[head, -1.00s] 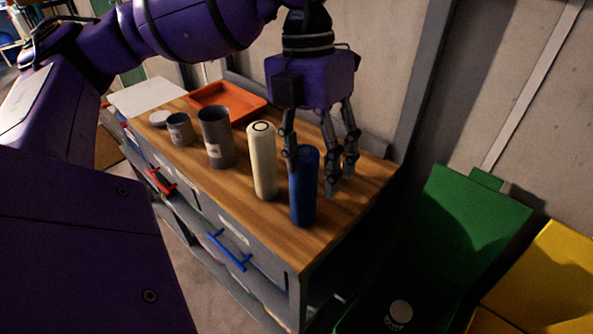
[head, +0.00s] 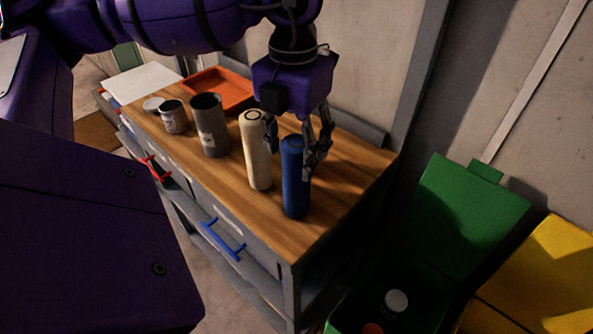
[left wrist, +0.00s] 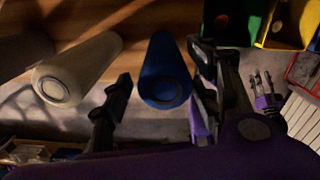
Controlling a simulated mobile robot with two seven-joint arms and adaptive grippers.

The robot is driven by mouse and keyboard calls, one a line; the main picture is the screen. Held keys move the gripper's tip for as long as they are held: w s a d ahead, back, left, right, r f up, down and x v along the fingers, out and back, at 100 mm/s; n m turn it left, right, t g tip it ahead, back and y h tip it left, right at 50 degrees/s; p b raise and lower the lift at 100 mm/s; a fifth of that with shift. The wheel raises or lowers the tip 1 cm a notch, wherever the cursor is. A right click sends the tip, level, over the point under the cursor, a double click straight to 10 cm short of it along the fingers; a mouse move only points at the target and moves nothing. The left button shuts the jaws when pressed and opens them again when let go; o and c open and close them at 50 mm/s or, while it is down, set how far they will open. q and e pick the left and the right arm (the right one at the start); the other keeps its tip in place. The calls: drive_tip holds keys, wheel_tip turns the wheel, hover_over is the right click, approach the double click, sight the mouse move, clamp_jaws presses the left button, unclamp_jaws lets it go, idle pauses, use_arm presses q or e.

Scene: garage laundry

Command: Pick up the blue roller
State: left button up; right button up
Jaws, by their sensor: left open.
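The blue roller (head: 295,182) stands upright near the front right corner of the wooden bench top. In the left wrist view the blue roller (left wrist: 163,72) lies between the spread fingers, with a gap on its left side. My left gripper (head: 297,155) is open around the upper part of the roller, one finger on the side towards the cream roller and the others on the far right side. I cannot tell whether the right fingers touch it. It also shows in the left wrist view (left wrist: 160,98).
A cream roller (head: 257,152) stands close to the left of the blue one; it also shows in the left wrist view (left wrist: 77,70). A grey canister (head: 210,127), a small can (head: 174,116) and an orange tray (head: 222,86) are further left. Green (head: 465,210) and yellow (head: 545,270) bins stand right.

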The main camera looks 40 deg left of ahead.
use_arm(q)
clamp_jaws()
idle(0.3)
drive_tip(key=shift+r, duration=0.1)
